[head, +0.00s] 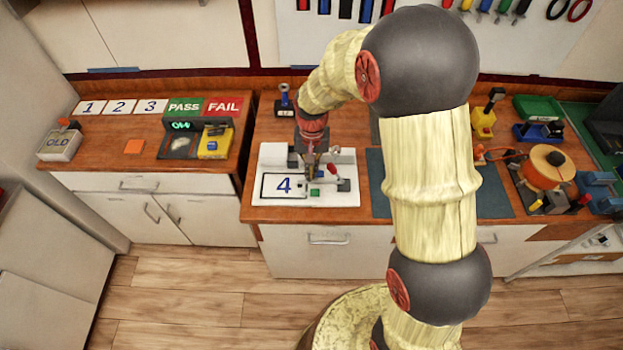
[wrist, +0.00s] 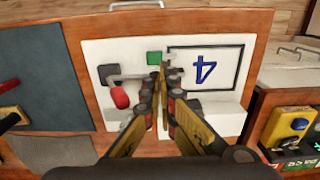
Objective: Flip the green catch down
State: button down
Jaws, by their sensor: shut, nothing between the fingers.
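The green catch (head: 315,192) is a small green block on the white panel (head: 265,197), just right of the framed blue number 4 (head: 284,185). In the wrist view the green catch (wrist: 154,58) shows just beyond my fingertips. A red-tipped lever (wrist: 120,97) with a grey base is beside it; in the head view the lever (head: 330,171) is right of my gripper. My gripper (head: 310,178) points down over the panel, its fingers closed together and empty. In the wrist view my gripper (wrist: 163,76) slightly overlaps the catch's edge; I cannot tell whether they touch.
A dark blue mat (head: 376,185) lies right of the panel. A small blue-and-black device (head: 285,101) stands behind it. On the left counter are number cards, PASS (head: 184,107) and FAIL (head: 223,106) signs, and a yellow box (head: 214,144). An orange reel (head: 546,166) stands at right.

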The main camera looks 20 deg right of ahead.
notch_tip(320, 180, up, 5)
dwell(0.3)
dwell(0.4)
jog(key=s+r+n+t+b, duration=0.1)
jog(key=s+r, duration=0.3)
jog(key=s, duration=0.4)
jog(key=s+d+r+n+t+b, duration=0.1)
jog(key=s+r+b, duration=0.3)
jog(key=s, duration=0.4)
jog(key=s+r+n+t+b, duration=0.1)
jog(key=s+r+t+b, duration=0.1)
jog(key=s+r, duration=0.3)
jog(key=s+t, duration=0.1)
jog(key=s, duration=0.2)
jog(key=shift+d+n+t, duration=0.25)
jog(key=shift+n+t, duration=0.05)
jog(key=shift+r, duration=0.25)
